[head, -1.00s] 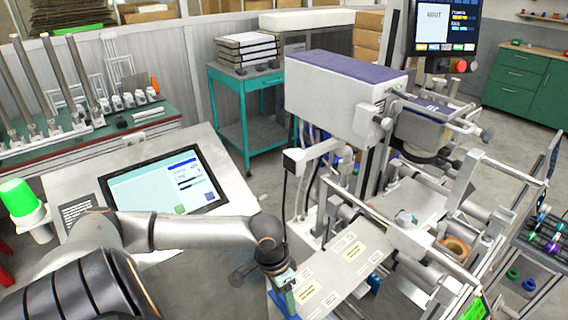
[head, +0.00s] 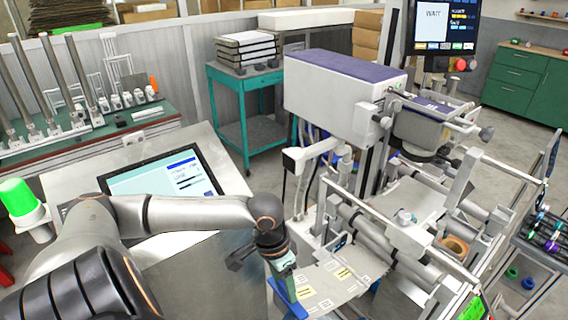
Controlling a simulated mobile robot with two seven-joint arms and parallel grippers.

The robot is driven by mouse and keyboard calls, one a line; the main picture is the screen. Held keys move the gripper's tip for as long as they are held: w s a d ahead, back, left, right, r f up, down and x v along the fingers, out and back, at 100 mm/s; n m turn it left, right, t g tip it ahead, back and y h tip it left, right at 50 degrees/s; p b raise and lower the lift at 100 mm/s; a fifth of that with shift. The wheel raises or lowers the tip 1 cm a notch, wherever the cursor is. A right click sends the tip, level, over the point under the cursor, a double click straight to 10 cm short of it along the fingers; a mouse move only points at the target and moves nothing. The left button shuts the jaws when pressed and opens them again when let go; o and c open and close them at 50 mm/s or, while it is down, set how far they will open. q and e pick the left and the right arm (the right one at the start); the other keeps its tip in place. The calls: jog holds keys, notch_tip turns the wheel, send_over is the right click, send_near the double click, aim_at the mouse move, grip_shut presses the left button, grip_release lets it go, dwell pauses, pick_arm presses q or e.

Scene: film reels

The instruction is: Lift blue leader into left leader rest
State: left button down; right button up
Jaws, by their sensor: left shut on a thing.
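My left gripper (head: 285,264) is above the near left end of the machine's web path, pointing down. Its jaws are shut, with a narrow blue piece (head: 288,298) directly below them. I take this piece to be the blue leader. The contact between jaws and piece is small and partly hidden. A pale web with yellow and white labels (head: 328,283) lies just right of the gripper. I cannot clearly make out the left leader rest. My right gripper is out of view.
The labelling machine (head: 330,95) with its rollers (head: 370,235) and metal brackets stands close on the right. A desk with a touch screen (head: 165,178) lies left, under my left arm. A teal cart (head: 245,110) stands behind. Floor shows between desk and machine.

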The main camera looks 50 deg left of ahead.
pick_arm(q)
jog(key=shift+w+a+r, duration=0.1)
jog(key=shift+r, duration=1.4)
jog(key=shift+w+r, duration=0.1)
jog(key=shift+r, duration=1.4)
jog(key=shift+w, duration=0.1)
jog(key=w+f, duration=0.4)
jog(key=w, duration=0.7)
jog(key=shift+d, duration=0.45)
jog(key=shift+w, duration=0.15)
jog(key=w+f+b, duration=0.2)
jog(key=w+f, duration=0.1)
jog(key=w, duration=0.6)
jog(key=shift+w+d, duration=0.25)
jog(key=shift+d, duration=0.1)
dwell(1.1)
dwell(0.8)
